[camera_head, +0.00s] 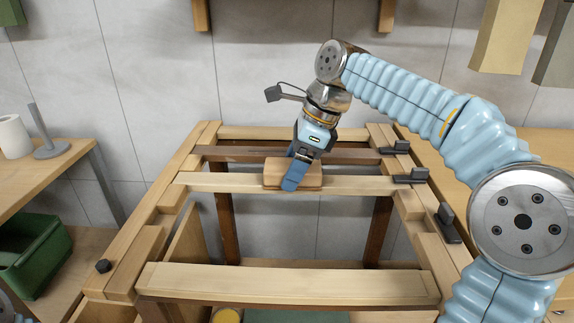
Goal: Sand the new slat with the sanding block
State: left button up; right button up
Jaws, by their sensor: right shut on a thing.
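The new slat (221,181) looks like the pale wooden bar lying across the frame, in front of a darker bar. The sanding block (309,173) is a tan wooden block on top of the slat, near its middle. My right gripper (294,178) points down and is shut on the block, its blue fingers over the block's front face. The block's underside is hidden, but it appears to touch the slat. My left gripper is not in view; only a bit of blue arm shows at the lower left corner.
The wooden frame (159,232) has a wide front board (290,283) and open gaps between bars. Black clamps (411,177) stand along its right rail. A side table (40,175) at left holds a paper roll (14,137); a green bin (33,250) sits below.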

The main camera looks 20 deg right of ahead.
aim_at(275, 164)
jog(key=shift+s+d+f, duration=0.1)
jog(key=shift+s+d, duration=0.25)
jog(key=shift+d, duration=0.3)
jog(key=shift+s+d+f, duration=0.1)
jog(key=shift+s+d, duration=0.2)
jog(key=shift+d, duration=0.35)
jog(key=shift+s+d+r, duration=0.1)
jog(key=shift+s+d, duration=0.2)
jog(key=shift+d, duration=0.35)
jog(key=shift+s+d+r, duration=0.1)
jog(key=shift+s+d, duration=0.15)
jog(key=shift+d, duration=0.35)
jog(key=shift+w+a+r, duration=0.1)
jog(key=shift+w+a, duration=0.25)
jog(key=shift+a, duration=0.4)
jog(key=shift+w+a, duration=0.35)
jog(key=shift+a, duration=0.35)
jog(key=shift+w+a+f, duration=0.1)
jog(key=shift+w+a, duration=0.35)
jog(key=shift+a, duration=0.5)
jog(key=shift+w+a+f, duration=0.1)
jog(key=shift+w+a, duration=0.3)
jog(key=shift+a, duration=0.5)
jog(key=shift+w+a+f, duration=0.1)
jog(key=shift+w+a, duration=0.35)
jog(key=shift+a, duration=0.5)
